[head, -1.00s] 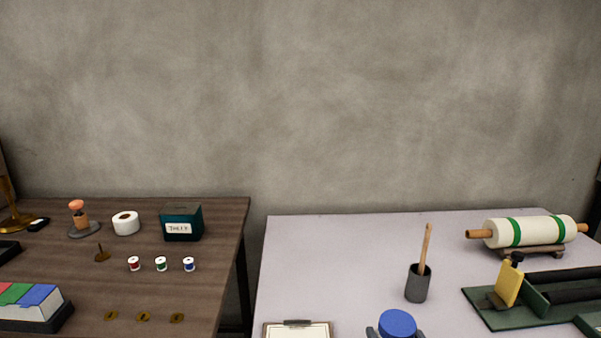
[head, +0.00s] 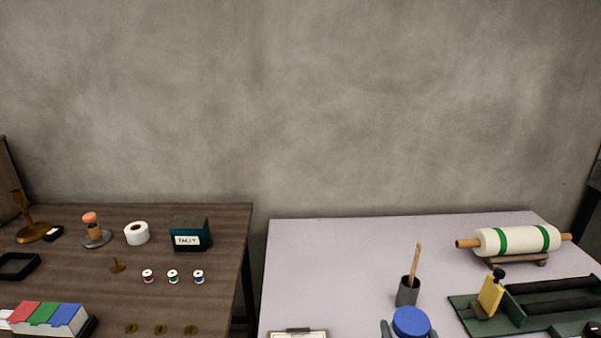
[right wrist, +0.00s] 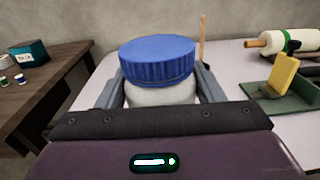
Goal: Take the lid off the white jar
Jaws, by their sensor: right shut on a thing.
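The white jar (right wrist: 160,95) with its ribbed blue lid (right wrist: 157,58) is upright in the right wrist view. The lid sits on top of the jar. My right gripper (right wrist: 160,88) is shut on the jar, with one grey finger on each side of its white body, below the lid. In the head view the blue lid (head: 411,322) shows at the bottom edge between the fingertips; the white body is hidden there. The underside of the jar is hidden behind my gripper. My left gripper is not in view.
On the pale table (head: 330,260) stand a grey cup with a wooden stick (head: 408,291), a rolling pin (head: 515,240), a green tray (head: 535,305) and a clipboard (head: 298,334). A dark wooden table (head: 75,285) with small items is at left. The pale table's middle is clear.

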